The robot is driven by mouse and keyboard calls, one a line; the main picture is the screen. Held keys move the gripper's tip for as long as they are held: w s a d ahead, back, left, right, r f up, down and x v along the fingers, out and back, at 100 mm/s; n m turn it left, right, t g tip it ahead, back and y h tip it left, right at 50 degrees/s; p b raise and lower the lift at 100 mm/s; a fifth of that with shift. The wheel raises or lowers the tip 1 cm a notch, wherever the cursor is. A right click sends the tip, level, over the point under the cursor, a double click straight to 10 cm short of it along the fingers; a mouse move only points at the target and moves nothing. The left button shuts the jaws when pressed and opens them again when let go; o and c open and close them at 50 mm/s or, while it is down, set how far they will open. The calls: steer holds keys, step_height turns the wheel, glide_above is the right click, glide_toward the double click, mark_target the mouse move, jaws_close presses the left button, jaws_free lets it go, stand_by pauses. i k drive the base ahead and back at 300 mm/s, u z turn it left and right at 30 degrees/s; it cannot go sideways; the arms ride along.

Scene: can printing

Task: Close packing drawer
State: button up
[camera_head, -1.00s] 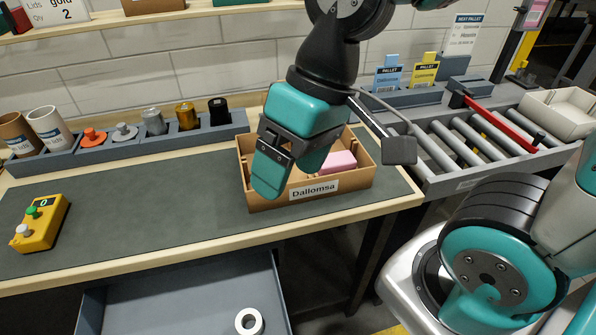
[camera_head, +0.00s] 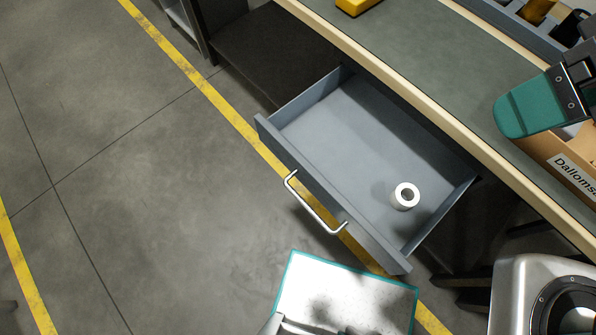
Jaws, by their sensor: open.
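The packing drawer (camera_head: 350,140) is a grey drawer pulled out from under the workbench. Its front panel (camera_head: 330,195) carries a pale bar handle (camera_head: 312,205) facing the floor side. A white ring-shaped roll (camera_head: 405,196) lies inside, toward the right end. My gripper (camera_head: 530,105) is at the right edge, above the bench and beside the cardboard box, away from the drawer. Only one teal finger shows clearly; the other is cut off by the frame edge.
The cardboard box labelled Dalloms… (camera_head: 565,170) stands on the workbench (camera_head: 430,70). A yellow button box (camera_head: 357,5) sits at the bench's top edge. Open floor (camera_head: 160,220) with a yellow line lies in front of the drawer. My base shows at bottom.

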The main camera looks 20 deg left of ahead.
mark_target(346, 143)
steer(key=u, duration=2.2)
steer(key=k, duration=0.55)
steer(key=z, duration=1.35)
